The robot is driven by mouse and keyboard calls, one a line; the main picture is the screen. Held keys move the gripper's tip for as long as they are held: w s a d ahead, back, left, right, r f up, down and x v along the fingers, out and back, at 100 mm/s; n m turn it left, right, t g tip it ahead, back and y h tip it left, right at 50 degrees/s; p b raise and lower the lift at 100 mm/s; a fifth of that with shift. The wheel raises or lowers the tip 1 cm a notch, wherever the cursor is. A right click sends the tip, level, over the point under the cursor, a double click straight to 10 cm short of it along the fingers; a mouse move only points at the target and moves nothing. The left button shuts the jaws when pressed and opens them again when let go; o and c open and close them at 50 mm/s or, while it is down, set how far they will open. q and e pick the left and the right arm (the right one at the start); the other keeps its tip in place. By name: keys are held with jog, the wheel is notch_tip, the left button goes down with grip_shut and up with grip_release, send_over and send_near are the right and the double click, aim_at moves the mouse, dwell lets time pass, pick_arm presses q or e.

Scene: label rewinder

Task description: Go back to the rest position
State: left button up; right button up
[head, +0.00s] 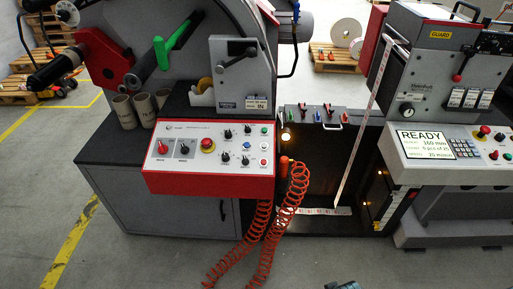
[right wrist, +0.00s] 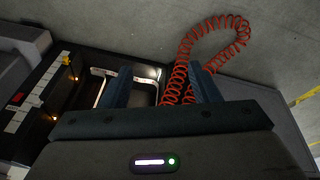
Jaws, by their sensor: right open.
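My right gripper (right wrist: 160,72) shows in the right wrist view with its two dark blue fingers spread apart and nothing between them. Beyond it are the dark bay and the coiled red hose (right wrist: 215,24), which passes behind the right finger. In the head view only a small dark piece at the bottom edge, right of centre, may belong to this arm. My left gripper is in neither view. The rewinder's red-edged control panel (head: 210,156) and the hose (head: 262,235), hanging to the floor, stand in front of me.
A second machine with a READY display (head: 428,143) stands at the right. A white label strip (head: 366,105) runs down into the dark bay (head: 318,165) between the machines. Cardboard cores (head: 145,109) stand on the left cabinet. The grey floor (head: 150,262) at the front left is clear.

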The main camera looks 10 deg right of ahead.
jog(key=s+d+f+g+b, duration=0.1)
jog(key=s+f, duration=0.2)
jog(key=f, duration=0.7)
jog(key=s+d+f, duration=0.1)
jog(key=s+f, duration=0.1)
jog(key=f, duration=0.8)
jog(key=s+f+b, duration=0.1)
jog(key=s+f, duration=1.3)
jog(key=s, duration=0.2)
jog(key=shift+s+d+f+g, duration=0.2)
jog(key=shift+f+g, duration=0.1)
jog(key=shift+g, duration=0.1)
